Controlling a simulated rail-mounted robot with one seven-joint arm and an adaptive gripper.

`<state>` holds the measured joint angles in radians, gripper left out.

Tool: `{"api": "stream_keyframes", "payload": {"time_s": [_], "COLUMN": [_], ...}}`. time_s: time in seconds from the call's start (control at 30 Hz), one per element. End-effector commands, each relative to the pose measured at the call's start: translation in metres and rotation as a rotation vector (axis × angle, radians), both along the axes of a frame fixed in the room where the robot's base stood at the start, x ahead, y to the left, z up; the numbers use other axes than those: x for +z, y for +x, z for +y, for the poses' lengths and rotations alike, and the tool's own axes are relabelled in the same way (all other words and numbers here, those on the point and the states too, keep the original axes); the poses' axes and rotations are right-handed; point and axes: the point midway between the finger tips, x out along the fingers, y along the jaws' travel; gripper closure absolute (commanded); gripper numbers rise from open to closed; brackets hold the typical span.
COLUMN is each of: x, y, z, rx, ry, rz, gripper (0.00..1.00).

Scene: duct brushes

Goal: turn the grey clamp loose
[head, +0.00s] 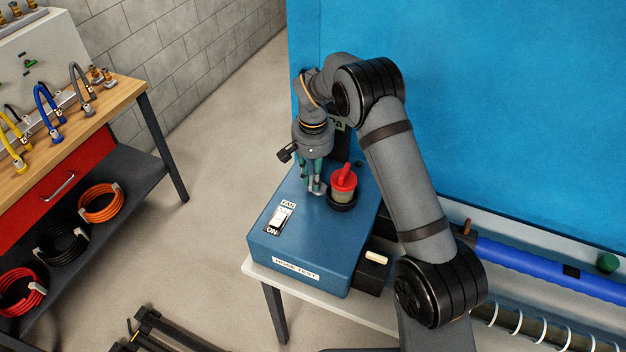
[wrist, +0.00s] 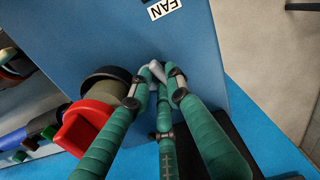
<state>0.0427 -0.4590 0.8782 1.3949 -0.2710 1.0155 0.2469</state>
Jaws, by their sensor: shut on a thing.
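The grey clamp (wrist: 157,69) shows only as a small grey piece between my fingertips in the wrist view, on top of the blue box (head: 262,243). In the head view the fingers mostly cover it. My gripper (head: 316,187) points down at the box top, just left of the red-capped cup. Its green fingers are shut on the grey piece, as the wrist view (wrist: 160,80) also shows. I cannot tell how far the clamp is turned.
The cup with its red cap (head: 344,178) stands close beside my fingers, in a dark ring. A white switch (head: 281,217) marked FAN and ON is on the box's front left. A black block with a pale handle (head: 376,258) adjoins the box's right. A hose bench (head: 120,95) stands left.

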Motion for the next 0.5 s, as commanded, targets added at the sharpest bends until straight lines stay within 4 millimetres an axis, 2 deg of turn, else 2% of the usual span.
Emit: {"api": "stream_keyframes", "payload": {"time_s": [0.5], "x": [0.0001], "y": [0.0032], "z": [0.0000], "rx": [0.491], "ry": [0.000], "rz": [-0.003], "gripper": [1.00]}}
